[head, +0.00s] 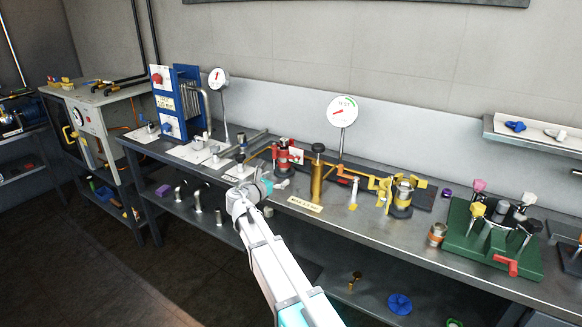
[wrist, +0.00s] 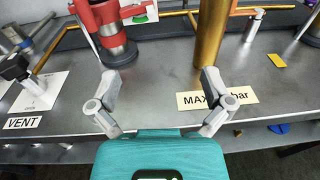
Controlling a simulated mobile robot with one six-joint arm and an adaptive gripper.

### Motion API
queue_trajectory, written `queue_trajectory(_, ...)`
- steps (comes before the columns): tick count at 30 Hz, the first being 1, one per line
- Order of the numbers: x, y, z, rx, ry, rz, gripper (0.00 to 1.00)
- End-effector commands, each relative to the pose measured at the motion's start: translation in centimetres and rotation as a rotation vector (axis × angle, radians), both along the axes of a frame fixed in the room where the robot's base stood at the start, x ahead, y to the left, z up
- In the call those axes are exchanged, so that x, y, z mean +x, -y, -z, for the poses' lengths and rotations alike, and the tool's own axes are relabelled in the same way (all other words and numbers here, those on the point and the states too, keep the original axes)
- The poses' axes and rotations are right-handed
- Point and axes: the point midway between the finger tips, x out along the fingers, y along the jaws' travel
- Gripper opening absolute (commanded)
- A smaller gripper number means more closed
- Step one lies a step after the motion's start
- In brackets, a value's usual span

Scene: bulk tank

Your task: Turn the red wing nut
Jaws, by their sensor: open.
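A red clamp-like fitting (head: 284,151) stands around a dark post at the middle of the bench, and its red body (wrist: 100,14) is at the top left of the wrist view. I cannot make out a separate red wing nut on it; its top is cut off in the wrist view. My gripper (head: 266,184) is in front of the fitting, near the bench's front edge. In the wrist view my gripper (wrist: 160,88) is open, with bare bench between the fingers, apart from the fitting.
A brass cylinder (wrist: 210,38) stands right of the fitting, behind a pressure label (wrist: 216,99). A valve with a black handle (wrist: 36,82) is at left. Copper pipe (wrist: 70,27) runs behind. A green block with a red handle (head: 506,264) is at far right.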

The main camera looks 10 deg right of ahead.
Motion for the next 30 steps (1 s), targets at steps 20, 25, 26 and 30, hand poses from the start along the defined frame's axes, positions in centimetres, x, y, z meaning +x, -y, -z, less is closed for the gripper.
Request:
queue_trajectory(20,1.5,-2.4,-0.6,-0.158,-0.028,-0.054,1.0)
queue_trajectory(25,2.3,-1.9,-0.6,-0.156,-0.029,-0.053,1.0)
queue_trajectory(26,2.5,-1.7,-0.6,-0.156,-0.029,-0.053,1.0)
queue_trajectory(30,3.8,-0.7,-0.6,-0.157,-0.029,-0.052,1.0)
